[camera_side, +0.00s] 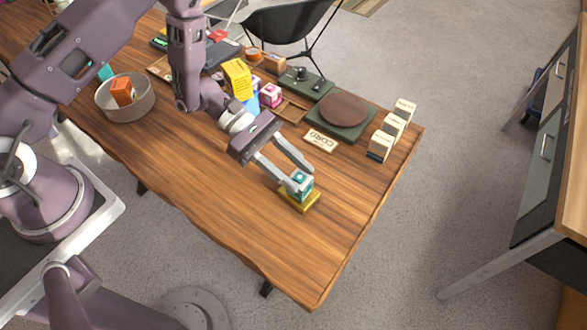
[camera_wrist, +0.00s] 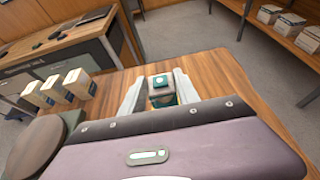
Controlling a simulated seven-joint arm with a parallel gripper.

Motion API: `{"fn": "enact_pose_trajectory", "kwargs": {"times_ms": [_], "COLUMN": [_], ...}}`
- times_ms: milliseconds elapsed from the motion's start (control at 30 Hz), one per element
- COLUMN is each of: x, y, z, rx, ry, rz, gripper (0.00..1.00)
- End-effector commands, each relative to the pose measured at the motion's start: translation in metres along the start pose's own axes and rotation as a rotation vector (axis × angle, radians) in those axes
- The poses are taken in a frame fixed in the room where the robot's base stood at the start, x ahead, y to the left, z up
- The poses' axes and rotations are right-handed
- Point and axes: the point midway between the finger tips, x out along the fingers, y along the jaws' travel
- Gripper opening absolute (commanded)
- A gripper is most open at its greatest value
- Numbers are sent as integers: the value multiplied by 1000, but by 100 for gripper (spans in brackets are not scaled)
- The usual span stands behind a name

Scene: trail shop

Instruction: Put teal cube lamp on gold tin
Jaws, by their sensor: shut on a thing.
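The teal cube lamp (camera_side: 302,180) has a pale top face and is between the fingers of my gripper (camera_side: 298,180), which is shut on it. The lamp is directly above the gold tin (camera_side: 300,201), a low square gold box on the table. The lamp appears to touch the tin's top, but a small gap cannot be ruled out. In the wrist view the teal lamp (camera_wrist: 160,84) is between the two fingers, and the tin is mostly hidden beneath it.
The wooden table (camera_side: 240,190) is clear around the tin. A small sign (camera_side: 320,139), a green board with a round brown disc (camera_side: 344,110), and cream boxes (camera_side: 393,130) are behind it. A grey bowl (camera_side: 140,112) holding an orange box stands left. The table's front edge is close.

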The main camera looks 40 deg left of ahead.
Motion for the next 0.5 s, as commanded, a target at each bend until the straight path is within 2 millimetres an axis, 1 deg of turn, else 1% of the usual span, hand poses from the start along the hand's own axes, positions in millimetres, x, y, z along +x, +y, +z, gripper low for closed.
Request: {"fn": "enact_pose_trajectory", "kwargs": {"times_ms": [167,200,267,300,500], "x": [1,1,1,1,1], "y": [0,0,0,0,0], "z": [-3,-2,-2,-2,-2], "rx": [0,1,0,0,0], "ry": [-1,-1,0,0,0], "rz": [0,0,0,0,0], "gripper": [0,45,57,59,59]}}
